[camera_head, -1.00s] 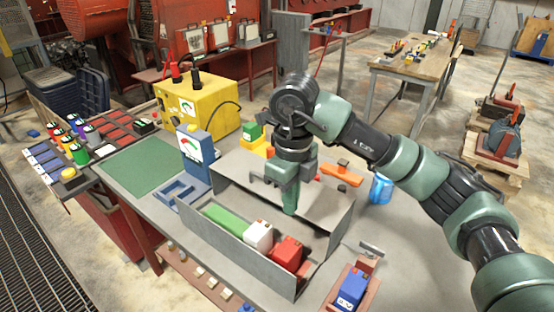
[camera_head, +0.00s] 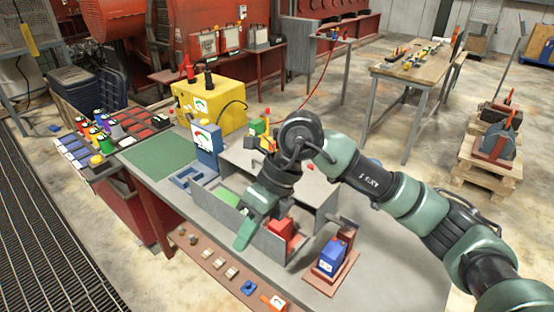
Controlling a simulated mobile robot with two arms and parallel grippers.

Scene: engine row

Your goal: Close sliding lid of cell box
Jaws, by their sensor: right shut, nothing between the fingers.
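The grey cell box (camera_head: 205,203) stands on the workbench with its front part open. Inside it I see a green block (camera_head: 227,196) at the left and a red cell (camera_head: 279,231) at the right; my gripper hides the middle. A flat grey panel (camera_head: 302,180), apparently the sliding lid, lies behind the opening. My right gripper (camera_head: 243,241) is shut and empty. It points down and toward the front, overlapping the box's front wall; whether it touches it I cannot tell. My left gripper is out of view.
A blue battery (camera_head: 332,254) sits in a reddish-brown holder right of the box. A blue meter (camera_head: 207,143) and a yellow unit (camera_head: 209,104) stand behind left. A green mat (camera_head: 158,154) lies left. Bare bench (camera_head: 299,284) shows in front right.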

